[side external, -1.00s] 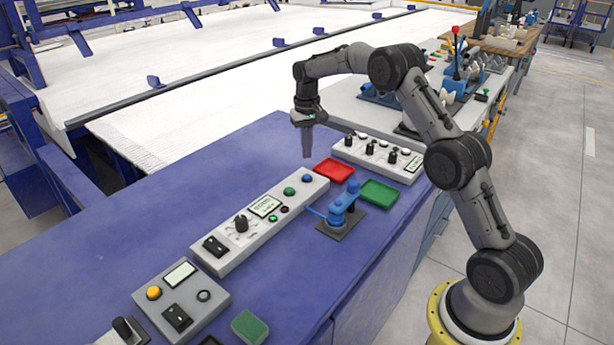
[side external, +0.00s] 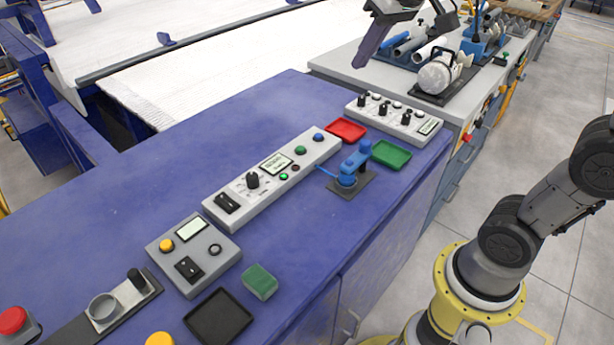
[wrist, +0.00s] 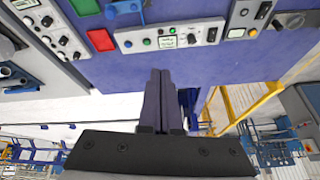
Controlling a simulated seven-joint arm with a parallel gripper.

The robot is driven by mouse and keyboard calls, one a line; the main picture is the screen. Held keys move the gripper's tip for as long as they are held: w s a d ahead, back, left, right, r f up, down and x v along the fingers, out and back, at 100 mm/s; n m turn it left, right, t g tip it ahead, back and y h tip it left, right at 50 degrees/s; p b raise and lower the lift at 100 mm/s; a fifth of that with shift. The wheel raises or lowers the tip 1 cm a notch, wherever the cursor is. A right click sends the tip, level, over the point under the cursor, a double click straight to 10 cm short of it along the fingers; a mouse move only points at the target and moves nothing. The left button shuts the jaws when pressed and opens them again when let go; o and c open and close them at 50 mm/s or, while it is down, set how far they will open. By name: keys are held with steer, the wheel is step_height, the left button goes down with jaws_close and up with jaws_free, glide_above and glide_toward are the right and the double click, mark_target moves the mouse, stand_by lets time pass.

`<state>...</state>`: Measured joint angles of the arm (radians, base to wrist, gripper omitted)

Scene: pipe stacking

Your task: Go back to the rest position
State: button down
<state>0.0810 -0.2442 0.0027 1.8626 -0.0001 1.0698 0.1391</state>
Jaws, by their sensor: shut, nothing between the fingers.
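My gripper (side external: 369,47) is at the top of the side external view, raised in the air, with its fingers pointing down and to the left. In the wrist view my gripper (wrist: 160,75) has its two fingers pressed together and holds nothing. It touches nothing that I can see. The upper part of my arm is cut off by the top and right edges of the side external view.
The blue bench top (side external: 120,215) carries control boxes (side external: 272,175), a red tray (side external: 346,131), a green tray (side external: 391,153) and a blue lever device (side external: 352,170). A white counter (side external: 345,66) with pipes (side external: 402,46) stands behind. The bench's left part is clear.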

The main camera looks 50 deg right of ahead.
steer(key=s+a+f+n, duration=0.1)
steer(key=s+f, duration=0.4)
steer(key=s, duration=0.3)
steer(key=s+a+f+n, duration=0.1)
steer(key=s+f, duration=0.5)
steer(key=s, duration=0.2)
steer(key=shift+a+n, duration=0.3)
steer(key=shift+s, duration=0.1)
